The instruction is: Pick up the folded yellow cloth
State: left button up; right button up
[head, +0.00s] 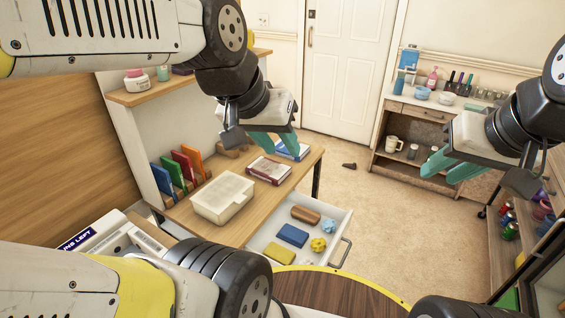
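A flat yellow rectangular piece (279,254), which looks like the folded yellow cloth, lies in the open white drawer (262,237) near its front left. A blue rectangular piece (293,235) lies just behind it, and a yellow crumpled or flower-shaped item (318,244) lies to its right. My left gripper (276,146) has teal fingers, spread apart and empty, above the back of the desk, well away from the drawer. My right gripper (449,168) is open and empty, in the air far to the right of the drawer.
A brown block (305,214) and a light blue item (328,226) share the drawer. A clear white bin (223,198) and books (269,170) stand on the desk (195,222). A low shelf unit (430,118) stands at the back right. The carpet right of the drawer is mostly clear.

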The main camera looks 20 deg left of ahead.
aim_at(280, 254)
jog(key=k+u, duration=0.1)
jog(key=u, duration=0.6)
